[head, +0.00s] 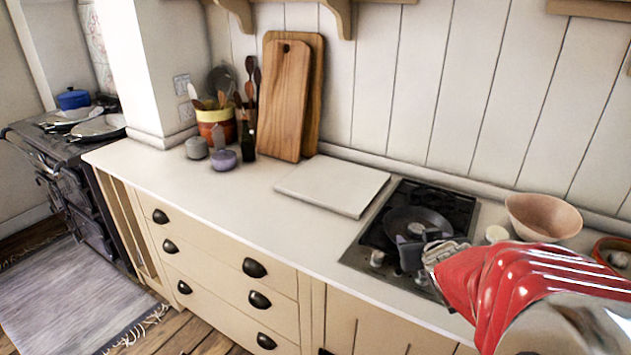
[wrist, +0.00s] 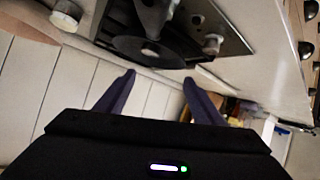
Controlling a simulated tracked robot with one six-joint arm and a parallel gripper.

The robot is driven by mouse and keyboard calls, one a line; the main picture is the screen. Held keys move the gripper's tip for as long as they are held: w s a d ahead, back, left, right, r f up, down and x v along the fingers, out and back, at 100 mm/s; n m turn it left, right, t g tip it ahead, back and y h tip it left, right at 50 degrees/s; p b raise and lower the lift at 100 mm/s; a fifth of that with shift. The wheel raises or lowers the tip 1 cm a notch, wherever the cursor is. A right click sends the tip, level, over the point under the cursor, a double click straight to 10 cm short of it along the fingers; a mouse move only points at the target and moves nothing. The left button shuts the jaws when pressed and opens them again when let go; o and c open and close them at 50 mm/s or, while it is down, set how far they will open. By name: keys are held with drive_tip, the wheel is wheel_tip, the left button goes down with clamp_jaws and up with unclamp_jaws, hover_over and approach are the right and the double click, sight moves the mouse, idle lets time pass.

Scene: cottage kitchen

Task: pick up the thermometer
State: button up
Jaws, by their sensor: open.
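I cannot make out a thermometer in either view. My gripper (head: 413,248) is over the hob at the right of the head view, at the end of my red-sleeved arm. In the wrist view my gripper (wrist: 159,77) has its two dark fingers spread apart, with nothing between them. The fingers point toward the hob (wrist: 192,38) and the back edge of the worktop. My gripper and arm hide part of the hob (head: 365,255) in the head view.
A dark pan (head: 418,219) sits on the hob. A pink bowl (head: 543,217) and small white pot (head: 497,234) stand right of it. A flat white board (head: 332,184) lies left of it. Cutting boards (head: 285,100), a utensil crock (head: 216,127) and small jars stand further left. The front-left worktop is clear.

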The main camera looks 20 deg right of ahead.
drive_tip(key=d+f+t, duration=0.1)
drive_tip(key=s+d+f+t, duration=0.1)
drive_tip(key=d, duration=0.1)
drive_tip(key=s+d+f+y, duration=0.1)
drive_tip(key=d+f, duration=0.1)
drive_tip(key=shift+d+t, duration=0.25)
drive_tip(key=shift+t, duration=0.15)
drive_tip(key=shift+w, duration=0.1)
approach(418, 230)
drive_tip(key=shift+x, duration=1.95)
drive_tip(key=shift+d, duration=0.2)
drive_tip(key=shift+x, duration=2.5)
drive_tip(key=shift+a, duration=0.1)
